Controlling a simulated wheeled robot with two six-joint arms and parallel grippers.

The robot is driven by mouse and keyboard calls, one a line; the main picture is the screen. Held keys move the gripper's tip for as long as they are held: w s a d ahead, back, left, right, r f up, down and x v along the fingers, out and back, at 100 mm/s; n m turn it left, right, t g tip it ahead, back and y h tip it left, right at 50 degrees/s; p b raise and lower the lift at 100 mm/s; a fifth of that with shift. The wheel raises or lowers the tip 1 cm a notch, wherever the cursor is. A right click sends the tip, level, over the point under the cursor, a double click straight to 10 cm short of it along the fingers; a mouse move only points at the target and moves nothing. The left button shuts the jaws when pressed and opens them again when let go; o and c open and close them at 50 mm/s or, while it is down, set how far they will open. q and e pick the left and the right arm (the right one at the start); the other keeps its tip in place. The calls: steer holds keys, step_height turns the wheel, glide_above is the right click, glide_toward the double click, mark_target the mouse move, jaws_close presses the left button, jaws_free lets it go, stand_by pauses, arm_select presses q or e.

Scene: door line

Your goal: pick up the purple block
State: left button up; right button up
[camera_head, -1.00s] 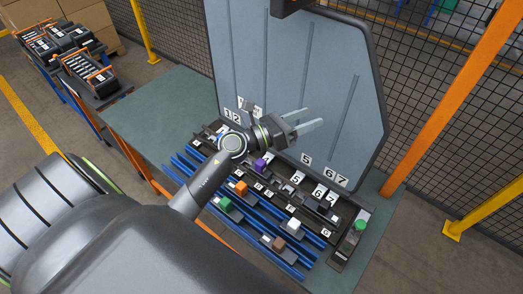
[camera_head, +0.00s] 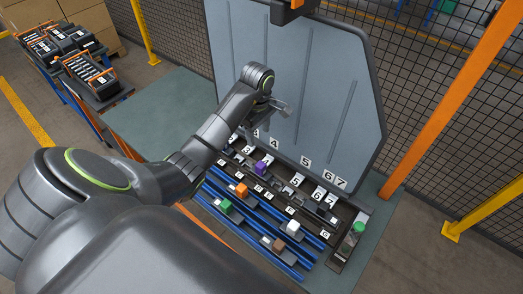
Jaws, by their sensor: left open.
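The purple block (camera_head: 261,167) sits in the dark numbered rack (camera_head: 329,228), near its left part, in the head view. My left gripper (camera_head: 284,108) is raised in front of the grey door panel, above and a little right of the purple block. It is open and appears empty, clear of the block; the wrist hides part of the fingers. My left arm covers the left end of the rack and some number labels. The right gripper is not in view.
Blue rails in front hold an orange block (camera_head: 241,189), a green block (camera_head: 225,206), a white block (camera_head: 293,227) and a brown block (camera_head: 278,245). The grey door panel (camera_head: 345,75) stands behind. A green button (camera_head: 359,227) is at right. The green tabletop (camera_head: 160,115) is bare at left.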

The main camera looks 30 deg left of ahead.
mark_target(262, 165)
arm_select(q)
step_height(262, 165, down, 13)
steer(key=b, duration=1.2)
steer(key=shift+d+b, duration=0.15)
steer(key=shift+b, duration=0.15)
steer(key=shift+w+d+f, duration=0.1)
steer(key=shift+d+f, duration=0.05)
steer(key=shift+f, duration=0.9)
steer(key=shift+w+d+f, duration=0.1)
steer(key=shift+d+f, duration=0.05)
steer(key=shift+f, duration=0.9)
steer(key=c, duration=1.1)
jaws_close()
steer(key=shift+r, duration=0.1)
